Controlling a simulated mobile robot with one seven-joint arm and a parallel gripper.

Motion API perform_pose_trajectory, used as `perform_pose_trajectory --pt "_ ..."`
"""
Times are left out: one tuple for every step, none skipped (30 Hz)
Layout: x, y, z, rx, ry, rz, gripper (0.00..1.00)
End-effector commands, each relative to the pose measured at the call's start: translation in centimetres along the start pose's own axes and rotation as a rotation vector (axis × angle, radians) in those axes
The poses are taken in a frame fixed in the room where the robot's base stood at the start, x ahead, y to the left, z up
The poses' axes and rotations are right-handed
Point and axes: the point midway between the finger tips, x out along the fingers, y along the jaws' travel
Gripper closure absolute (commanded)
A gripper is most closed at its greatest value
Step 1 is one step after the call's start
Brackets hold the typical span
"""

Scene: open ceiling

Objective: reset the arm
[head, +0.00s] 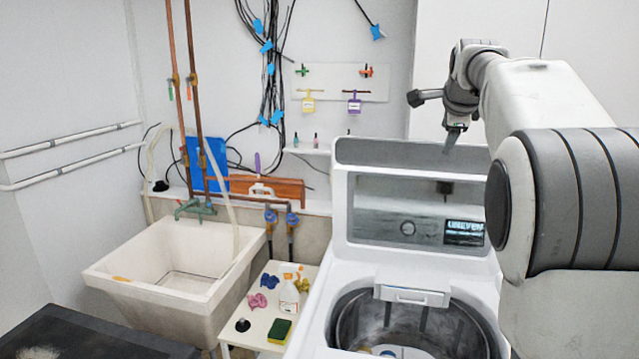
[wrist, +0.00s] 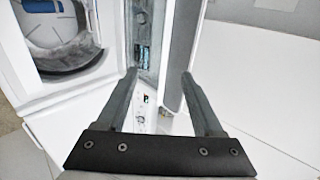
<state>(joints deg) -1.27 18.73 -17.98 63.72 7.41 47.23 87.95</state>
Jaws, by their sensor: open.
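My gripper (head: 453,138) is raised at the upper right in the head view, above the back panel of the washing machine (head: 405,262). My arm reaches in from the right edge. In the wrist view my gripper (wrist: 160,88) has its two fingers spread apart with nothing between them. Beyond the fingers, the washing machine's display (wrist: 142,55) shows below, and its open tub (wrist: 65,35) shows at the upper left.
A white sink (head: 175,265) stands at the left. A small white table (head: 258,325) holds a bottle (head: 289,298), a sponge (head: 279,331) and several small items. Cables and pipes run up the back wall. A pegboard (head: 340,82) hangs above the washer's left side. A dark surface (head: 85,335) is at lower left.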

Motion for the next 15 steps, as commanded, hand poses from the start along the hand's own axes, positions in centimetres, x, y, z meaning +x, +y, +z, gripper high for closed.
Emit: perform_pose_trajectory --pt "0.0 0.0 0.0 0.0 0.0 0.0 0.31" --pt "-0.4 0.3 -0.1 -0.014 -0.004 0.004 0.31" --pt "-1.4 1.4 -0.1 -0.059 -0.015 0.018 0.31" --pt "-2.0 2.1 0.0 -0.091 -0.023 0.028 0.31" --pt "-2.6 2.9 0.0 -0.124 -0.032 0.037 0.31" --pt "-3.4 3.9 0.1 -0.171 -0.043 0.048 0.31" --pt "-4.0 4.7 0.2 -0.206 -0.052 0.057 0.31" --pt "-4.6 5.6 0.3 -0.243 -0.062 0.066 0.31" --pt "-5.4 6.8 0.5 -0.298 -0.077 0.078 0.31" --pt "-6.1 7.8 0.6 -0.339 -0.088 0.086 0.31" --pt "-6.8 8.9 0.7 -0.383 -0.099 0.094 0.31" --pt "-7.7 10.4 1.0 -0.445 -0.117 0.105 0.31" --pt "-8.5 11.6 1.2 -0.494 -0.131 0.112 0.31" --pt "-9.2 12.8 1.4 -0.543 -0.145 0.119 0.31" --pt "-10.2 14.5 1.7 -0.612 -0.164 0.127 0.31"
